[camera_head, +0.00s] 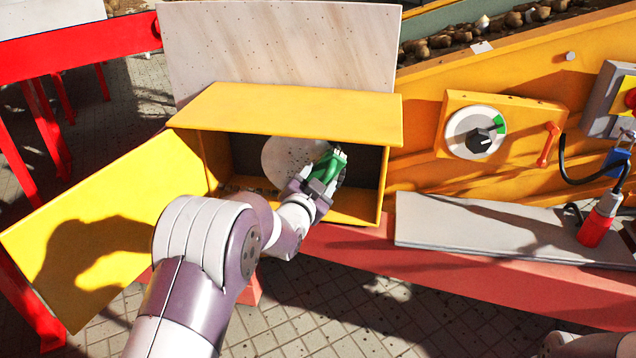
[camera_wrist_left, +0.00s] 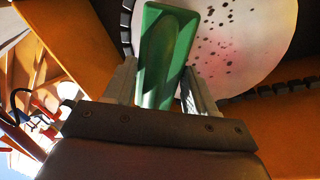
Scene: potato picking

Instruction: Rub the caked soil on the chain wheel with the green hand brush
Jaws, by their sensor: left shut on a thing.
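The chain wheel (camera_head: 290,158) is a pale disc inside the open yellow box. It also shows in the left wrist view (camera_wrist_left: 245,40), with dark soil specks on its face and a dark chain around its edge. My left gripper (camera_head: 322,182) reaches into the box opening and is shut on the green hand brush (camera_head: 328,165). The brush's green back shows between the fingers in the left wrist view (camera_wrist_left: 165,55). It lies in front of the wheel; its bristles are hidden, so I cannot tell whether they touch. My right gripper is not in view.
The yellow box (camera_head: 290,112) has its door (camera_head: 90,235) swung open to the left. A dial (camera_head: 475,132), a red handle (camera_head: 549,145) and a red plug (camera_head: 597,222) with a black cable are on the right. A grey shelf (camera_head: 480,228) below the dial is mostly clear.

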